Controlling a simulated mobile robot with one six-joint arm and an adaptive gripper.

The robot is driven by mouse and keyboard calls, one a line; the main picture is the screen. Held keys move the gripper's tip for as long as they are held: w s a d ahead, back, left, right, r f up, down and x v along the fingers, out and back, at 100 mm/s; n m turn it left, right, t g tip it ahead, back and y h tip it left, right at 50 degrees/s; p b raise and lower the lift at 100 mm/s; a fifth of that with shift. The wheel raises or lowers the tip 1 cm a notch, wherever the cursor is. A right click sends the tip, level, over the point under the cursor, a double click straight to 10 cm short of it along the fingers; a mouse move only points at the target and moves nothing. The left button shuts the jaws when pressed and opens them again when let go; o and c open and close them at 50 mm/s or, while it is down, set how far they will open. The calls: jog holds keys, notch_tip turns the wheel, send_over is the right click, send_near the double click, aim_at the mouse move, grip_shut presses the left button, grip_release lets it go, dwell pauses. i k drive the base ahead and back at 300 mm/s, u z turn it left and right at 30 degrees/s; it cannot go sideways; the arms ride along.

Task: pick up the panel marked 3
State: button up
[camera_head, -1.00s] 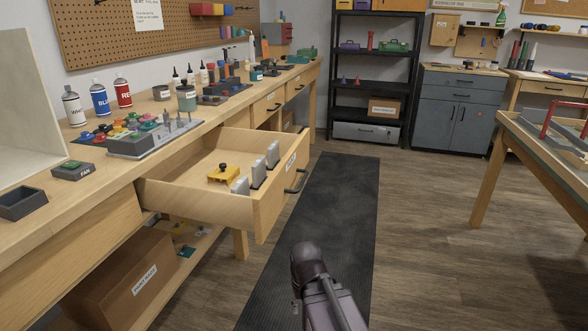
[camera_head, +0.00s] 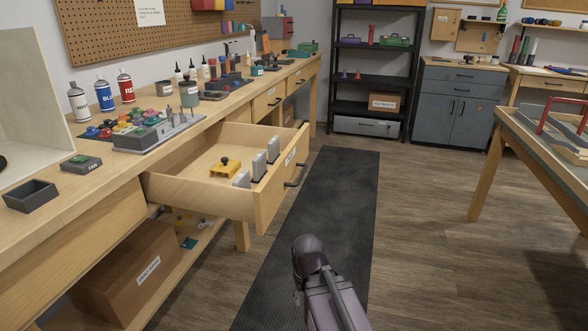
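An open wooden drawer (camera_head: 231,204) sticks out from the long bench. In it, three grey upright panels stand in a row along its front side: a near one (camera_head: 242,180), a middle one (camera_head: 259,165) and a far one (camera_head: 273,150). No number can be read on any of them, so I cannot tell which is marked 3. A yellow piece with a black knob (camera_head: 225,168) lies on the drawer floor beside them. Part of my arm shows at the bottom centre, in front of and below the drawer. My gripper is not in view.
The bench top (camera_head: 110,184) holds paint bottles, a grey block with colored knobs (camera_head: 157,134), a FAN box (camera_head: 81,164) and a dark tray (camera_head: 31,196). A cardboard box (camera_head: 135,276) sits below. The dark floor mat (camera_head: 335,190) is clear. A table stands right.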

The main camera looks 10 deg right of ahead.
aim_at(259, 163)
jog(key=u, duration=0.05)
jog(key=k, duration=0.45)
jog(key=z, duration=0.15)
jog(key=i, duration=1.75)
jog(key=u, duration=0.1)
